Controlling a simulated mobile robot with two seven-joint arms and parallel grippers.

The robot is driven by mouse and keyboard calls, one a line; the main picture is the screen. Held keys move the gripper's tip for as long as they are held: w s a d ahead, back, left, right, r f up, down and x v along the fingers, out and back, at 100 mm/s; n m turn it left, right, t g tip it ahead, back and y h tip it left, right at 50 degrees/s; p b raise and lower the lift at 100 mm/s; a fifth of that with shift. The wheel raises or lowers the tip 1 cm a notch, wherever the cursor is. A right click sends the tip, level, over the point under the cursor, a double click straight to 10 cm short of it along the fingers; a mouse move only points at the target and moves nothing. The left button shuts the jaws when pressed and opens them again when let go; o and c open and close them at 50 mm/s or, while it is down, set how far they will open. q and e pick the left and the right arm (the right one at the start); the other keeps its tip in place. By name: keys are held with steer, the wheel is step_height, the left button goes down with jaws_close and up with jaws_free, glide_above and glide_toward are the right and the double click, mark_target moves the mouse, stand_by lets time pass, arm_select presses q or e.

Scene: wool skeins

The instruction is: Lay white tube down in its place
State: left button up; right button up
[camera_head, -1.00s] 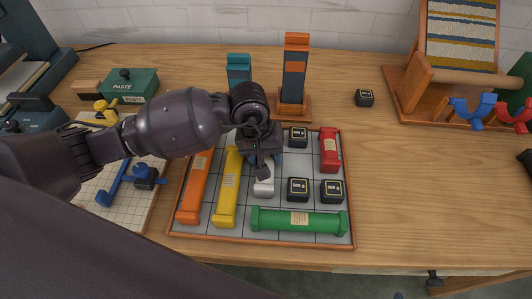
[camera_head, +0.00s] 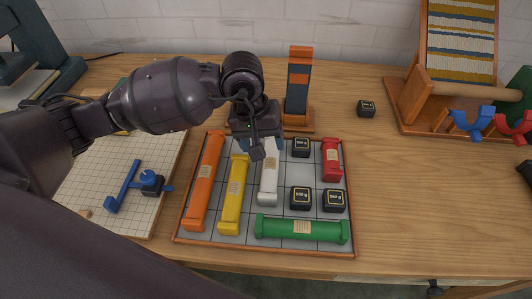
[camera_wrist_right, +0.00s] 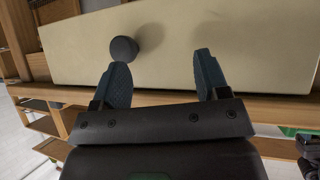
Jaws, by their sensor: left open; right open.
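The white tube (camera_head: 268,181) lies lengthwise in the gridded tray (camera_head: 188,240), between the yellow tube (camera_head: 233,200) and the black weights. It carries a label, and its far end is hidden behind my left gripper. My left gripper (camera_head: 258,148) is open, just above the far end of the white tube; I cannot tell whether it touches. My right gripper (camera_wrist_right: 160,80) is open and empty in the right wrist view, away from the tray, facing a pale surface with a dark round knob.
The tray also holds an orange tube (camera_head: 204,185), a green tube (camera_head: 302,230), a red tube (camera_head: 332,160) and black weights (camera_head: 300,197). An orange-topped stand (camera_head: 298,85) rises behind it. A cutting mat (camera_head: 130,215) with a blue tool lies left.

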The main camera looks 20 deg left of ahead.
arm_select(q)
steer(key=shift+s+a+r, duration=0.1)
steer(key=shift+a+r, duration=0.1)
steer(key=shift+r, duration=0.65)
steer(key=shift+a+r, duration=0.15)
steer(key=shift+r, duration=0.7)
arm_select(e)
steer(key=shift+s+d+f, duration=0.2)
steer(key=shift+s+d, duration=0.05)
steer(key=shift+s, duration=0.15)
steer(key=shift+w+a, duration=0.1)
steer(key=shift+a, duration=0.05)
